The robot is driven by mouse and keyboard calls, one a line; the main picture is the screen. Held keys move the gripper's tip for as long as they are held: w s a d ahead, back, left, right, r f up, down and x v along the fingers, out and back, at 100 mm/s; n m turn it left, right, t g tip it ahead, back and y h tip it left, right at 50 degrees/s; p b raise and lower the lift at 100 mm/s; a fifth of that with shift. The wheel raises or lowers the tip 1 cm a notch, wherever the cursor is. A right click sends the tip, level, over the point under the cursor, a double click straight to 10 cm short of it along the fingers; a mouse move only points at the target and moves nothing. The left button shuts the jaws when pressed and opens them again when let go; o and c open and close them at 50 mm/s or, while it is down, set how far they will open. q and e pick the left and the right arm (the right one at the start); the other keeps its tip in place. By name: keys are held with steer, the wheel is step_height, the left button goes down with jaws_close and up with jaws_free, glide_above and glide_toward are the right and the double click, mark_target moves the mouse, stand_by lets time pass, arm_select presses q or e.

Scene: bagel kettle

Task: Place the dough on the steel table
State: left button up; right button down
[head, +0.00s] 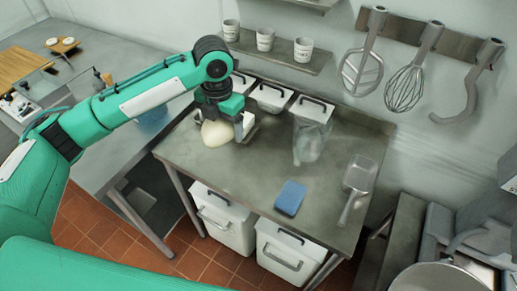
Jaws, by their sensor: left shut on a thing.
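The dough (217,132) is a pale cream lump near the back left of the steel table (225,178). My left gripper (230,125) points down at the dough and is shut on it. I cannot tell whether the underside of the dough touches the table top. The grey table has bare surface in front of the dough. My right gripper is not in view.
A blue sponge (290,197), a metal scoop (355,185) and a clear bag or container (308,142) are on the table. White bins (270,96) line its back edge. Mixer tools (405,85) hang on the wall. The table's front left is clear.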

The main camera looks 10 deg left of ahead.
arm_select(q)
steer(key=p, duration=0.3)
glide_above(230, 176)
step_height(230, 176, down, 14)
steer(key=shift+r, duration=0.1)
steer(key=shift+d+f+p, duration=0.1)
steer(key=shift+f+p, duration=0.55)
steer(key=shift+f, duration=2.05)
steer(key=shift+f, duration=0.1)
steer(key=o, duration=1.7)
steer(key=shift+c, duration=0.2)
